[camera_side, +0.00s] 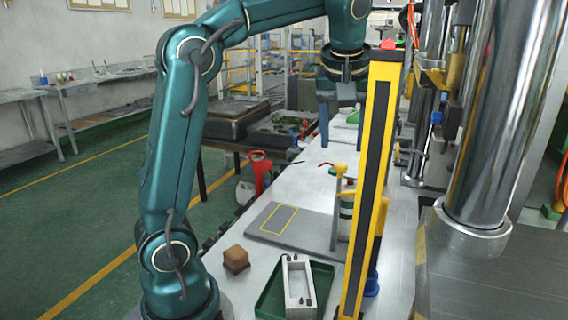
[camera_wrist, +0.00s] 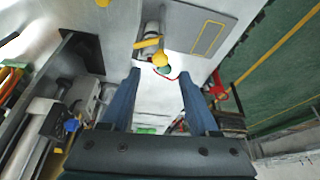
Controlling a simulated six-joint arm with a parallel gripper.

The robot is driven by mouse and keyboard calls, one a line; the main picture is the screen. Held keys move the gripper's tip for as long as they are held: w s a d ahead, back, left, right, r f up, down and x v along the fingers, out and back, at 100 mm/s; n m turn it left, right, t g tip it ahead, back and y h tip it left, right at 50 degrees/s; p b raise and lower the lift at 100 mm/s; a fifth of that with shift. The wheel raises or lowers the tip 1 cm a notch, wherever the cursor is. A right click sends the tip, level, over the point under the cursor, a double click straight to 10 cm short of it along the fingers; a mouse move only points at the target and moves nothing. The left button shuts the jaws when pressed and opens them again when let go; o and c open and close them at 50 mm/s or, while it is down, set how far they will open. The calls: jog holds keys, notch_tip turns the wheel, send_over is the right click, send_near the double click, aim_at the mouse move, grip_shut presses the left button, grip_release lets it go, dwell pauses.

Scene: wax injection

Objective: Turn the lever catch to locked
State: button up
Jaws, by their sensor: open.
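A grey upright fitting with a yellow lever (camera_wrist: 148,42) and a yellow knob (camera_wrist: 160,59) shows in the wrist view, above the space between my fingertips; I take it to be the lever catch. In the side view its yellow top (camera_side: 340,168) stands on the bench, partly hidden by a yellow-and-black post. Whether it is locked I cannot tell. My gripper (camera_wrist: 159,75) is open and empty, with its two blue fingers apart. In the side view my gripper (camera_side: 342,135) is above and beyond the fitting, partly behind the post, and not touching it.
The yellow-and-black post (camera_side: 373,180) rises close beside the fitting. A grey plate with a yellow outline (camera_side: 280,219), a brown block (camera_side: 236,259) and a green tray (camera_side: 270,298) holding a metal frame (camera_side: 299,285) are nearer the camera. Large steel columns (camera_side: 505,120) stand at right.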

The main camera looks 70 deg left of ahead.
aim_at(346, 167)
dwell(0.3)
jog(key=s+d+f+n+g+h, duration=0.25)
jog(key=f+n+h, duration=0.25)
jog(key=f+h, duration=0.45)
jog(key=w+a+r+n+t+h, duration=0.1)
jog(key=n+t+h, duration=0.1)
jog(key=h, duration=0.1)
jog(key=w+a+r+n+t+h, duration=0.1)
jog(key=a+r+n+t+h, duration=0.1)
jog(key=h, duration=0.1)
jog(key=w+a+r+n+t+h, duration=0.1)
jog(key=w+n+t+h, duration=0.1)
jog(key=h, duration=0.1)
jog(key=shift+a+r, duration=0.25)
jog(key=shift+r, duration=0.1)
jog(key=shift+w+d+f+n+t+h, duration=0.25)
jog(key=shift+w+d+f+n+t, duration=0.25)
jog(key=shift+d+n+t, duration=0.15)
jog(key=shift+w+d+f+n+t+h, duration=0.2)
jog(key=shift+w+d+f+n+t, duration=0.15)
jog(key=shift+d+f+n+t, duration=0.2)
grip_shut()
